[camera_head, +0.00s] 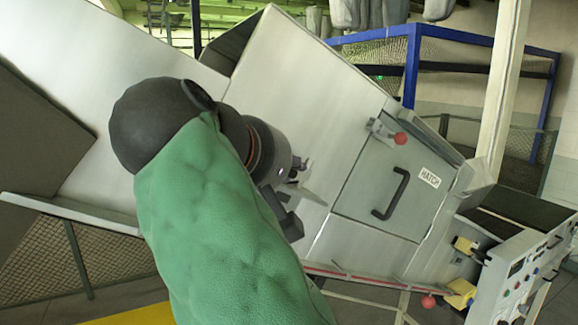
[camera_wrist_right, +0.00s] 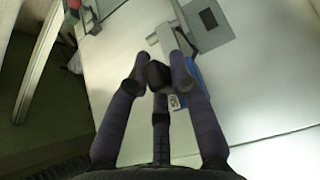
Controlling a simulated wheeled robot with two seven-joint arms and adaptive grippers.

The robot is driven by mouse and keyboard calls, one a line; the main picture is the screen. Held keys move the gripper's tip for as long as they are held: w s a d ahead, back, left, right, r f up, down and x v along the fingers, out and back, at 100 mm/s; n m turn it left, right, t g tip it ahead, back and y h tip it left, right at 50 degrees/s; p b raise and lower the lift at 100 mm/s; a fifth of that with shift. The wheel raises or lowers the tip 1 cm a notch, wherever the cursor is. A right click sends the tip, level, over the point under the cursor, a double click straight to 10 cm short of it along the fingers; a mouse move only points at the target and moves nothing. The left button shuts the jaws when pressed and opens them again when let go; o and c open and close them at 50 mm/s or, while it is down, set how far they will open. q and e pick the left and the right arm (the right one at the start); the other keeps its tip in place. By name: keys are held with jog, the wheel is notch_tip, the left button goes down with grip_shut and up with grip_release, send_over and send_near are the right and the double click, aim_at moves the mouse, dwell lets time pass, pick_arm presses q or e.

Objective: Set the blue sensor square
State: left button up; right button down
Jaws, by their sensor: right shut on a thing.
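My right gripper (camera_head: 290,198) is in front of the sloping grey metal machine panel (camera_head: 300,70), left of the hatch. In the right wrist view, its dark fingers (camera_wrist_right: 157,78) close around the blue sensor (camera_wrist_right: 193,70), whose blue side shows behind the right-hand finger. A dark block sits between the fingertips. Fingers hide most of the sensor, so I cannot tell exactly how square it sits. A pale bracket (camera_wrist_right: 163,36) lies just beyond the fingertips, on the panel. In the head view, my green arm and wrist hide the sensor. My left gripper is not in view.
The hatch door (camera_head: 385,185) has a dark handle (camera_head: 391,194) and a red-knobbed latch (camera_head: 400,138) right of my gripper. A control box (camera_head: 515,275) stands at lower right. A blue-framed mesh fence (camera_head: 412,65) is behind. The panel's upper part is clear.

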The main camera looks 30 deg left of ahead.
jog(key=shift+a+f, duration=0.1)
jog(key=shift+a, duration=0.1)
dwell(0.6)
jog(key=c, duration=1.1)
grip_release()
jog(key=shift+d, duration=0.2)
